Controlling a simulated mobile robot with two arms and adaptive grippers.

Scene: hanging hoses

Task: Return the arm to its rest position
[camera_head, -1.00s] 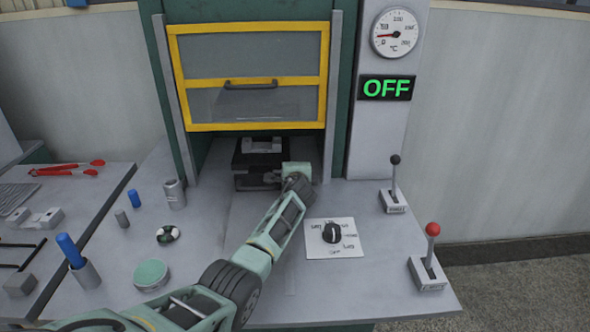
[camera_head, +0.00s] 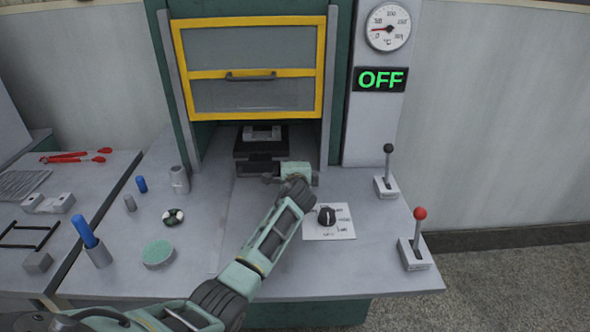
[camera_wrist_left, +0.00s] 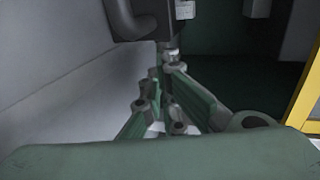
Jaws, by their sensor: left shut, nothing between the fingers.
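My left arm reaches in from the bottom left of the head view across the grey bench. Its left gripper (camera_head: 268,179) is in front of the yellow-framed press opening, just before the dark block (camera_head: 258,152) inside. In the left wrist view the green fingers (camera_wrist_left: 160,105) are closed together with nothing between them. A dark part is close beyond the fingertips there; I cannot tell if they touch. My right gripper does not show.
The yellow-framed door (camera_head: 250,70) is raised above the opening. A rotary knob (camera_head: 326,215) sits right of my wrist. A black-knobbed lever (camera_head: 387,172) and a red-knobbed lever (camera_head: 417,240) stand on the right. A green round tin (camera_head: 158,254) and blue-handled tool (camera_head: 88,238) are left.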

